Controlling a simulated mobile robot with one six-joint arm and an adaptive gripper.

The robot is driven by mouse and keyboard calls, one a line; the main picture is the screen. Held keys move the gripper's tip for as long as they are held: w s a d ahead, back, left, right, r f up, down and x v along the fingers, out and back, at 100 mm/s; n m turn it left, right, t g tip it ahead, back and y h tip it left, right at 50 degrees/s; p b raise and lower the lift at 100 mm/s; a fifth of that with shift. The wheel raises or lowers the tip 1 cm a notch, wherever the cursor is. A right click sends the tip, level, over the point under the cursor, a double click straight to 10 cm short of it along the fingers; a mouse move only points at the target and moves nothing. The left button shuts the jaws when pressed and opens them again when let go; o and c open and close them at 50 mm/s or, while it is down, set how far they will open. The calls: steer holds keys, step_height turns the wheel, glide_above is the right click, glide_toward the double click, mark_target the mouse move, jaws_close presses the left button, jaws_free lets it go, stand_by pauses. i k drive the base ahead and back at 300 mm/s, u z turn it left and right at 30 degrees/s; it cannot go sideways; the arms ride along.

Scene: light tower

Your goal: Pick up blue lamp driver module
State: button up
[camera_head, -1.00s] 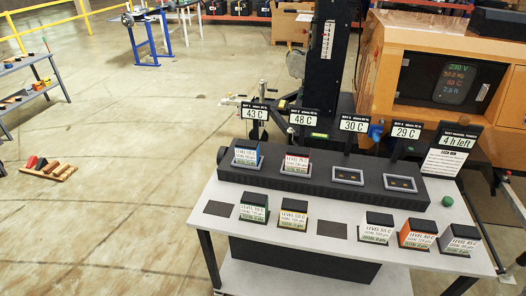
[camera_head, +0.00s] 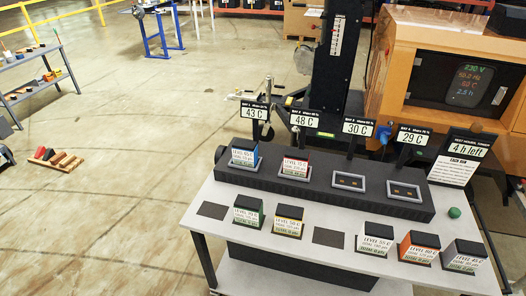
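The blue lamp driver module (camera_head: 244,154) sits upright in the leftmost bay of the long black rack (camera_head: 322,191), under the sign reading 43 C (camera_head: 255,112). Its front carries a white label with print too small to read surely, and blue shows along its side. A red module (camera_head: 295,165) sits in the second bay, under the 48 C sign. The two bays to the right (camera_head: 349,182) are empty. My gripper is not in view.
Upright signs stand behind the bays.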

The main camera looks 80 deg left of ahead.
mark_target(244, 152)
steer(key=z, duration=0.7)
steer(key=k, duration=2.4)
steer(key=u, duration=1.2)
